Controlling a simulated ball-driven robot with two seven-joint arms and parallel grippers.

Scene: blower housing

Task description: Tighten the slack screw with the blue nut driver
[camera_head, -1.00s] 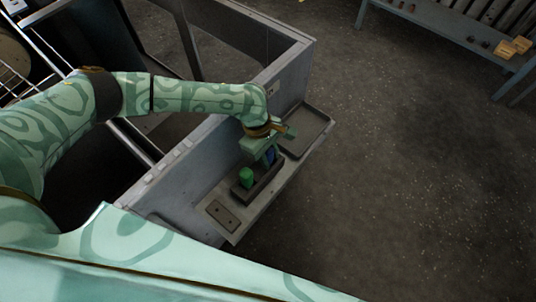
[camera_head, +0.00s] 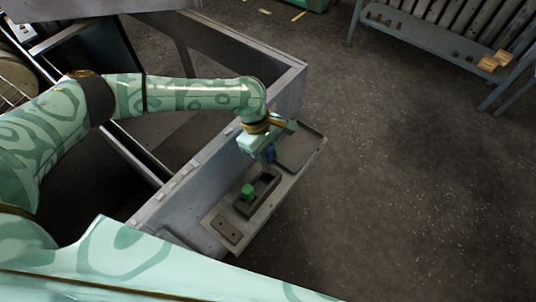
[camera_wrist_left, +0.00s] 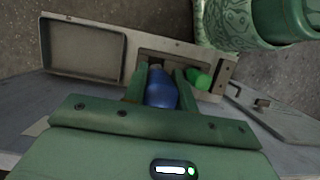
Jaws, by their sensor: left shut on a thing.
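My left gripper (camera_head: 267,160) is over the small shelf on the side of the grey housing. It is shut on the blue nut driver (camera_wrist_left: 161,90), whose blue handle shows between the two fingers in the left wrist view. In the head view only a little of the blue handle (camera_head: 270,154) shows below the gripper. The driver is at the dark holder (camera_head: 244,210); I cannot tell whether its tip is clear of it. A green handle (camera_head: 248,191) stands in the same holder, beside the gripper. The slack screw cannot be made out. My right gripper is not in view.
The shelf (camera_head: 222,213) carries an empty shallow tray (camera_head: 312,139) at its far end and a flat dark plate (camera_head: 226,229) at its near end. The grey housing wall (camera_head: 190,178) runs beside it. A bench (camera_head: 408,27) stands at the back right. The floor between is clear.

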